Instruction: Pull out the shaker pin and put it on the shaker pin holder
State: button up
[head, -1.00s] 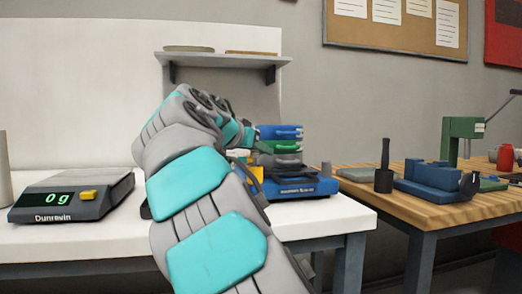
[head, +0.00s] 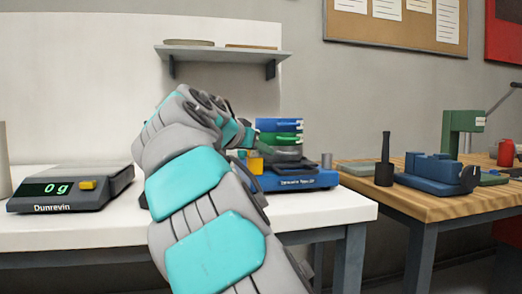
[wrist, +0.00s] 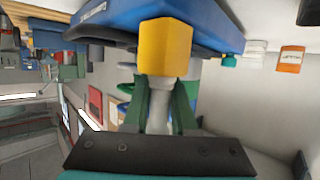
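The sieve shaker has a blue base (head: 300,181) on the white bench, with a yellow block (head: 256,163) at its left side. In the wrist view the yellow block (wrist: 166,45) is large, with the blue base (wrist: 108,18) behind it. A pale grey shaker pin (wrist: 160,103) runs from the yellow block toward my gripper (wrist: 163,105). The green fingers lie on both sides of the pin and look closed on it. The pin's far end is hidden at the block. In the head view my arm hides most of my gripper. I cannot make out a pin holder.
A stack of blue and green sieves (head: 280,131) stands on the shaker. A scale (head: 72,189) reading 0 g is at the left of the bench. A shelf (head: 225,52) hangs above. A wooden bench (head: 430,205) with a blue fixture (head: 435,174) stands to the right.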

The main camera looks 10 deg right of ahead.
jog(key=o, duration=0.5)
jog(key=shift+c, duration=0.2)
jog(key=shift+r, duration=0.1)
jog(key=v, duration=0.7)
jog(key=shift+s+a, duration=0.3)
jog(key=shift+s, duration=0.1)
